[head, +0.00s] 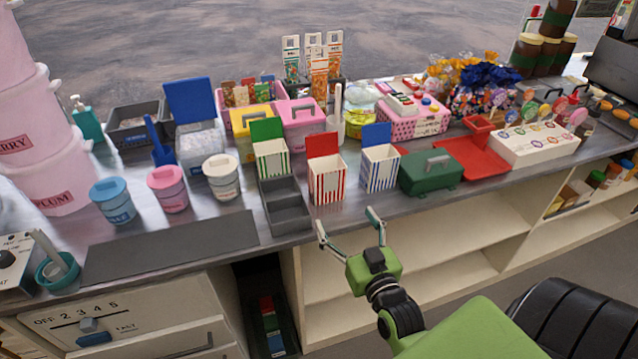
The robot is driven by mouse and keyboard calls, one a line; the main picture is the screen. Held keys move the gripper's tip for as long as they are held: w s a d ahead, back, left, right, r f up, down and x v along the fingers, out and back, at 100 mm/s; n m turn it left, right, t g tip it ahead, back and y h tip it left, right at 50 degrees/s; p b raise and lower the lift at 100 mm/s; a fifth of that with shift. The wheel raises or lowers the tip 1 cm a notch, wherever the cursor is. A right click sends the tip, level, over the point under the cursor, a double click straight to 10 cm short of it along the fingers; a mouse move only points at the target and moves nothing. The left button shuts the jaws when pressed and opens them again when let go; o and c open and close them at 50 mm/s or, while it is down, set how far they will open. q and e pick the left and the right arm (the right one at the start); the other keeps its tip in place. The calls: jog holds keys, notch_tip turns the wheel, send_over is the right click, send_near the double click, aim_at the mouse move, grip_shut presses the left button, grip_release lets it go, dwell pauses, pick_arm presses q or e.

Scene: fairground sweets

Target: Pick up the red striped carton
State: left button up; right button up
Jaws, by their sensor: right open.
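The red striped carton (328,180) stands upright on the counter near its front edge, its red lid flap raised at the back. A blue striped carton (379,169) stands close to its right, and a green striped carton (271,159) stands behind it to the left. My right gripper (347,224) is open and empty, in front of the counter edge, below and slightly right of the red striped carton and apart from it. My left gripper is not in view.
A grey divided tray (286,206) sits directly left of the red striped carton. A green toolbox (431,173) stands right of the blue carton. A bare dark mat (170,247) lies at the front left. Open shelves (420,245) lie below the counter.

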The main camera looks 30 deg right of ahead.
aim_at(331, 186)
jog(key=w, duration=0.1)
jog(key=w+d, duration=0.1)
jog(key=w, duration=0.1)
jog(key=shift+w+d+r+b, duration=0.1)
jog(key=shift+d+r+b, duration=0.2)
jog(key=shift+r+b, duration=0.1)
jog(key=b+x, duration=0.1)
jog(key=x, duration=0.4)
jog(key=shift+w+b, duration=0.2)
jog(key=shift+b, duration=0.2)
jog(key=shift+w+d, duration=0.1)
jog(key=shift+w, duration=0.25)
jog(key=x, duration=0.1)
jog(key=b+x, duration=0.1)
jog(key=x, duration=0.1)
jog(key=b+x, duration=0.1)
jog(key=shift+w+r, duration=0.25)
jog(key=shift+w+b, duration=0.3)
jog(key=shift+w, duration=0.2)
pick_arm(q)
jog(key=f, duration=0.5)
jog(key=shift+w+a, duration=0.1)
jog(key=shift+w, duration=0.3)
pick_arm(e)
jog(key=shift+s+r, duration=0.1)
jog(key=c, duration=1)
